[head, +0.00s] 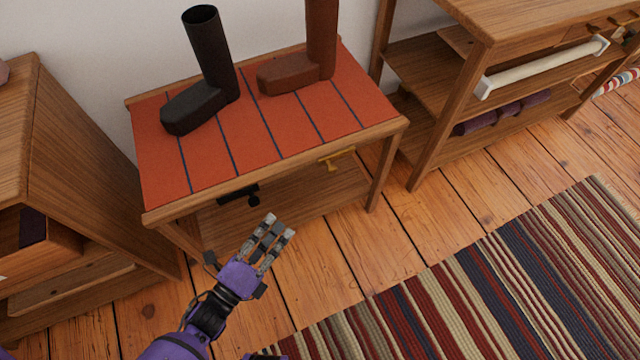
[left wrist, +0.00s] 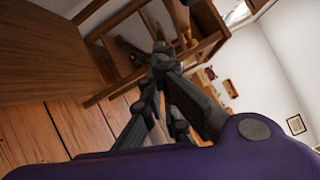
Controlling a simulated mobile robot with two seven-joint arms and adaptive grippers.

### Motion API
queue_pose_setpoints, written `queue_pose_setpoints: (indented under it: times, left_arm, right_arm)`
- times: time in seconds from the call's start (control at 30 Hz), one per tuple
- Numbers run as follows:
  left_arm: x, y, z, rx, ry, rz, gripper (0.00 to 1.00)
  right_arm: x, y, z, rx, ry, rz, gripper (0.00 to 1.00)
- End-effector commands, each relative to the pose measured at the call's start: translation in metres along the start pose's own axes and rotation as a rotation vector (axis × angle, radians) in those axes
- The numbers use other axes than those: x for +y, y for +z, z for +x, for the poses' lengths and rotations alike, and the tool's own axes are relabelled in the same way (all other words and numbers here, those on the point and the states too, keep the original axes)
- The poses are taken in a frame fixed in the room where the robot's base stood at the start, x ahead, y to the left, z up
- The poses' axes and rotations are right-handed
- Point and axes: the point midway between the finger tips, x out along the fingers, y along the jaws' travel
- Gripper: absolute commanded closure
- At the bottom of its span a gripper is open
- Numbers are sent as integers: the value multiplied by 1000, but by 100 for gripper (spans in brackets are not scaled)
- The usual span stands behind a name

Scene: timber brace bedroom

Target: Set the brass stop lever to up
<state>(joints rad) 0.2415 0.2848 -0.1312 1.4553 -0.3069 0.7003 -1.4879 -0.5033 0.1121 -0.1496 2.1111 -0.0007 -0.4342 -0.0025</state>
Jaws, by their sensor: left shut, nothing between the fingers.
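The brass stop lever (head: 337,158) is on the front of a low bench with an orange-red striped top (head: 290,125), toward its right end. Its bar lies roughly along the bench edge, with a short piece pointing down; I cannot tell its setting. My left gripper (head: 279,226) is shut and empty, in front of the bench, below and to the left of the lever, apart from it. In the left wrist view my left gripper (left wrist: 161,62) points toward wooden furniture, and the lever cannot be made out clearly. My right gripper is not in view.
A black knobbed fitting (head: 248,195) is under the bench front. A black boot (head: 210,80) and a brown boot (head: 310,65) stand on top. A wooden cabinet (head: 80,150) is close on the left, a shelf unit (head: 490,50) on the right. A striped rug (head: 490,280) covers open floor.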

Motion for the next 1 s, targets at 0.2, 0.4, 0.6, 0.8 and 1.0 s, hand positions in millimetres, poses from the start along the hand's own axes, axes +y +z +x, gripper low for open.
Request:
queue_pose_setpoints:
  times: [0.2, 0.4, 0.6, 0.8, 1.0]
  left_arm:
    - [60, -21, 55, 88, -328, 548, 100]
    - [74, -26, 78, 70, -556, 860, 100]
    - [70, -27, 87, 51, -627, 950, 100]
    - [54, -35, 110, 50, -629, 949, 100]
    - [34, -48, 146, 49, -628, 947, 100]
  right_arm:
    - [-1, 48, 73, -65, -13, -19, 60]
    - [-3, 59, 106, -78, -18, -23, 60]
    - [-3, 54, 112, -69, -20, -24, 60]
    - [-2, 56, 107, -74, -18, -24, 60]
    - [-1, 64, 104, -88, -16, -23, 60]
